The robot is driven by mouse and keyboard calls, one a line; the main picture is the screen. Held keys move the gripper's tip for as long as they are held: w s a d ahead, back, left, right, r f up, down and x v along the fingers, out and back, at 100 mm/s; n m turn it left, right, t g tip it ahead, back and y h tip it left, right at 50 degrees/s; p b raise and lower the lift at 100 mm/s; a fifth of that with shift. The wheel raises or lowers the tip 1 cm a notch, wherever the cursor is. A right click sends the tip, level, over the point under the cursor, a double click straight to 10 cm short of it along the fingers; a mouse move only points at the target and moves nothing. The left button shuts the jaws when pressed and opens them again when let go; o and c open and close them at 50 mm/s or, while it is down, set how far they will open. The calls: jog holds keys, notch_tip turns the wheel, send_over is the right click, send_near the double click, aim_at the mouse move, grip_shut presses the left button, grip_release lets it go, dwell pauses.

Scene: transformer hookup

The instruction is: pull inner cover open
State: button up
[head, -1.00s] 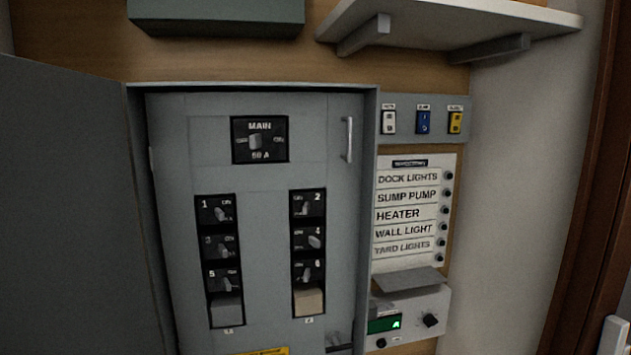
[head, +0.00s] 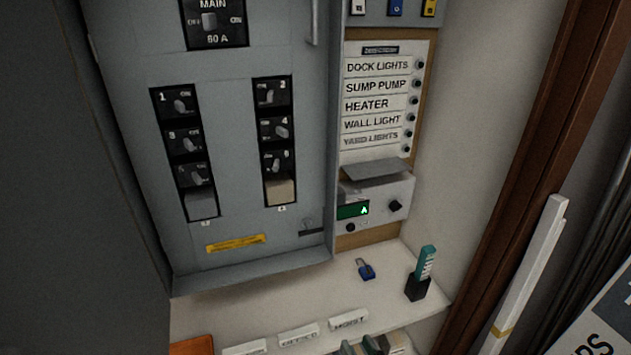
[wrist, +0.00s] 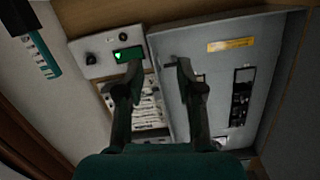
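The inner cover (head: 230,120) is a grey panel with breaker switches, sitting flat in its box in the head view; it looks closed. A slim vertical handle (head: 314,22) is on its upper right, cut by the top of the picture. A small dark latch-like part (head: 311,231) is at its lower right. The cover (wrist: 200,100) also shows in the wrist view, turned upside down. My gripper (wrist: 158,68) is open in the wrist view, with nothing seen between its fingers. Its fingers overlap the cover's edge in the picture; contact cannot be told. The gripper is not in the head view.
The grey outer door (head: 65,200) stands open at the left. Right of the box are a label board (head: 378,105) and a device with a green display (head: 375,205). A blue padlock (head: 366,270) and a teal item in a black holder (head: 418,285) are on the white shelf (head: 300,290).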

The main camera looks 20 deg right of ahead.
jog(key=w+d+r+n+t+y, duration=0.1)
jog(key=w+r, duration=0.8)
jog(key=r, duration=0.4)
jog(key=w+r+y, duration=0.1)
jog(key=w+r, duration=0.8)
jog(key=r, duration=0.3)
jog(key=shift+n+y, duration=0.5)
jog(key=shift+n, duration=0.2)
jog(key=r, duration=1)
jog(key=w+r, duration=0.1)
jog(key=r, duration=0.4)
jog(key=shift+d+r, duration=0.1)
jog(key=shift+d, duration=0.2)
jog(key=n, duration=0.2)
send_near(317, 14)
jog(key=w, duration=0.3)
jog(key=w+a, duration=0.1)
jog(key=w, duration=0.3)
jog(key=w+a, duration=0.1)
jog(key=w, duration=0.2)
jog(key=shift+w+f, duration=0.2)
jog(key=shift+f, duration=0.05)
grip_shut()
